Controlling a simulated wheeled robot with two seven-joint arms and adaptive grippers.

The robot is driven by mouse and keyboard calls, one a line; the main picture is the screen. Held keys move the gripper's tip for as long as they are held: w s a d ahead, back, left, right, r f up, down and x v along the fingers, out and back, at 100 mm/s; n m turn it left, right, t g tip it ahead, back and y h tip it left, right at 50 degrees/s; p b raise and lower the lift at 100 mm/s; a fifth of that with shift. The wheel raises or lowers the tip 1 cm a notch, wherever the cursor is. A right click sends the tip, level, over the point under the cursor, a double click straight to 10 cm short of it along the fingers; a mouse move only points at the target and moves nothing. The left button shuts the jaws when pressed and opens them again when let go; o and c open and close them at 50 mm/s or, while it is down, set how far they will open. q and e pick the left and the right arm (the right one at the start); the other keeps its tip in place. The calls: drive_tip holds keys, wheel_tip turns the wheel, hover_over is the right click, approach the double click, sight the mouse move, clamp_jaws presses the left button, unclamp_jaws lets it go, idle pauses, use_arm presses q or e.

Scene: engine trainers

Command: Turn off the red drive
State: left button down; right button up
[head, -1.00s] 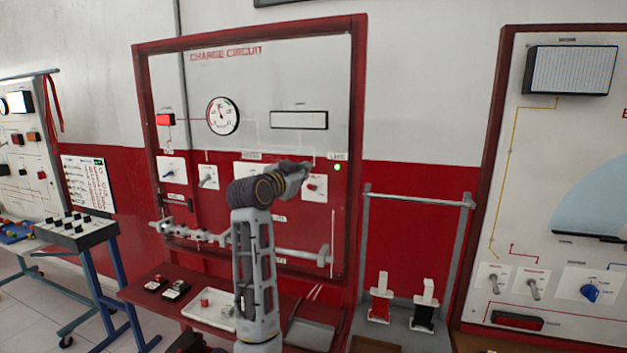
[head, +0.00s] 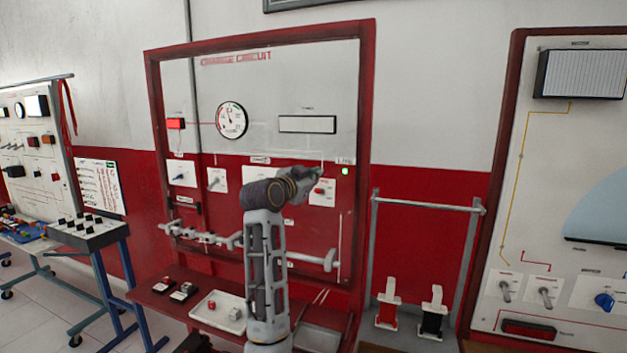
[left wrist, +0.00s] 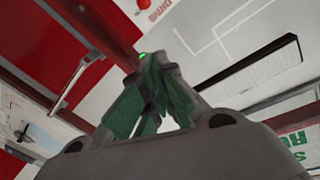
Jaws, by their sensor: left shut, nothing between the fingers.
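The red-framed CHARGE CIRCUIT panel (head: 270,60) stands on the wall ahead. Near its right edge is a white plate with a small red control (head: 320,190); I cannot read a label calling it the red drive. A green lamp (head: 345,171) glows beside it and also shows in the left wrist view (left wrist: 143,57). My left gripper (head: 314,173) is shut and empty, just above and left of the red control in the head view. Whether it touches the panel cannot be told. In the left wrist view the fingers (left wrist: 152,75) hide the red control. My right gripper is not in view.
The panel also has a red lamp (head: 176,124), a gauge (head: 232,120) and toggle switches (head: 215,181). A shelf holds a white tray (head: 205,318). Another panel (head: 560,150) stands at right.

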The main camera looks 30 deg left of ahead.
use_arm(q)
drive_tip(key=w, duration=0.4)
drive_tip(key=p, duration=0.1)
hover_over(319, 191)
drive_tip(key=d, duration=0.2)
drive_tip(key=shift+w+d+f, duration=0.1)
drive_tip(key=shift+w+d, duration=0.1)
drive_tip(key=shift+w, duration=0.15)
drive_tip(key=shift+a+f, duration=0.1)
drive_tip(key=shift+f, duration=0.2)
drive_tip(key=shift+s+a+f, duration=0.35)
drive_tip(key=shift+s+f, duration=0.05)
drive_tip(key=shift+f, duration=0.3)
drive_tip(key=shift+s+a+f, duration=0.3)
drive_tip(key=shift+s+f, duration=0.05)
drive_tip(key=shift+f, duration=0.35)
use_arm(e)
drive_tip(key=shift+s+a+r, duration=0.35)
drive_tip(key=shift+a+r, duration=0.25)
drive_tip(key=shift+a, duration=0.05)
use_arm(q)
drive_tip(key=shift+f, duration=0.1)
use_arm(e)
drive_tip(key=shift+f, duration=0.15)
